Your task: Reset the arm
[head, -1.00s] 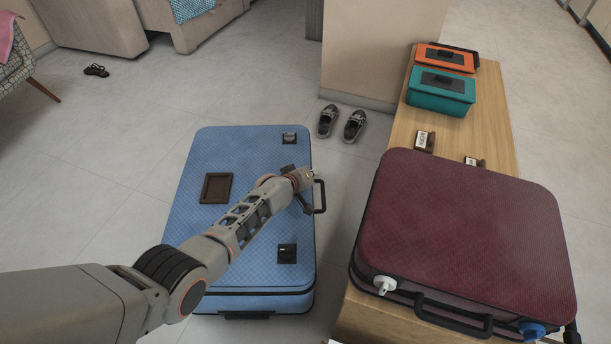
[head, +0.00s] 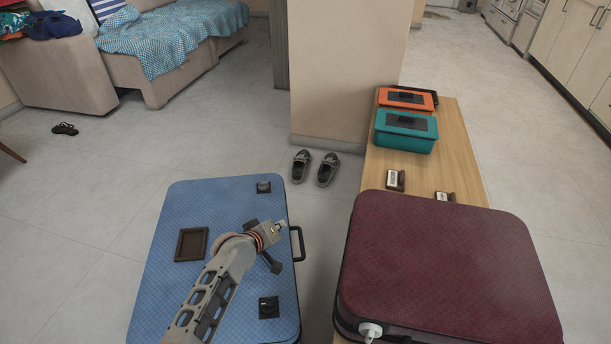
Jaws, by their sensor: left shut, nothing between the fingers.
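My left arm comes in from the bottom of the head view and reaches over the blue suitcase (head: 165,235), which lies flat on the floor. My left gripper (head: 279,224) is shut and empty, near the suitcase's right edge by its black side handle (head: 299,244). I cannot tell whether it touches the suitcase. My right gripper is not in view.
A wooden bench (head: 455,140) on the right bears a maroon suitcase (head: 440,260), a teal box (head: 406,130) and an orange box (head: 406,98). A pair of shoes (head: 315,168) lies by the wall pillar (head: 345,70). A sofa (head: 60,68) stands back left.

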